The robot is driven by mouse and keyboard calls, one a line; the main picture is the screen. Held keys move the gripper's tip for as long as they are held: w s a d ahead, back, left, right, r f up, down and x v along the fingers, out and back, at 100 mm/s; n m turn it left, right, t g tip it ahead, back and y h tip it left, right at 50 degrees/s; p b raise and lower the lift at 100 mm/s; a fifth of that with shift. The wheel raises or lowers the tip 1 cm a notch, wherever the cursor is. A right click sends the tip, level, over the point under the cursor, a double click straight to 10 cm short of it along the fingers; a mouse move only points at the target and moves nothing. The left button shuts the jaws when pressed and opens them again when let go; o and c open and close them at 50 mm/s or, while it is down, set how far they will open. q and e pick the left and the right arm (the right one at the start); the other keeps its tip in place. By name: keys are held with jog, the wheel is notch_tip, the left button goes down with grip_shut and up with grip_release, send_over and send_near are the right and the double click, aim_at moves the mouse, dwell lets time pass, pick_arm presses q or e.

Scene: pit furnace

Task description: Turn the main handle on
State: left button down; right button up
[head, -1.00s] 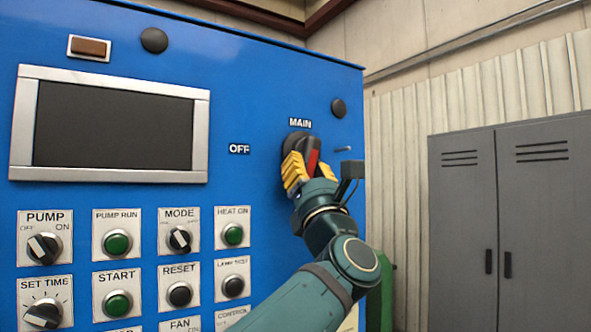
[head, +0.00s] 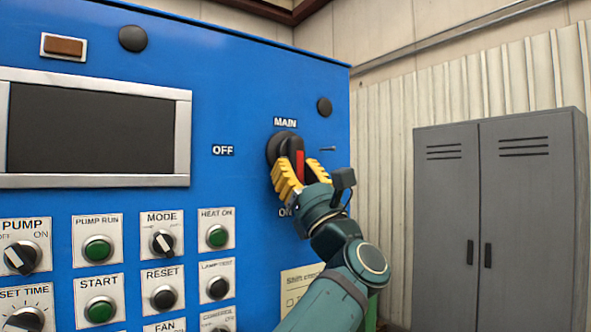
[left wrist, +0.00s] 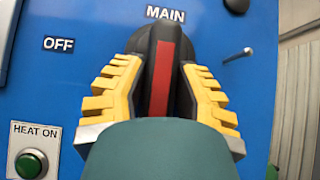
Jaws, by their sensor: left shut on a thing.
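The main handle (head: 300,160) is a black rotary knob with a red stripe, on the blue panel under the MAIN label. The OFF label (head: 223,150) is to its left, and a partly hidden ON label (head: 285,212) is below it. The handle stands close to upright, and its red stripe also shows in the left wrist view (left wrist: 160,72). My left gripper (head: 302,178) has yellow ribbed fingers on both sides of the handle and is shut on it. The wrist hides the handle's lower end. My right gripper is in neither view.
The blue panel (head: 235,85) carries a dark screen (head: 90,130) and several buttons and knobs at lower left. A small pin (head: 328,149) sticks out right of the handle. A grey locker (head: 500,210) stands at the right by the corrugated wall.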

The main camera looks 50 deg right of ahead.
pick_arm(q)
jog(key=shift+a+r, duration=0.1)
jog(key=shift+r, duration=0.05)
jog(key=c, duration=0.7)
grip_release()
jog(key=shift+o, duration=0.2)
jog(key=shift+f, duration=0.2)
jog(key=shift+s+f, duration=0.35)
jog(key=v, duration=1.1)
jog(key=shift+r, duration=0.15)
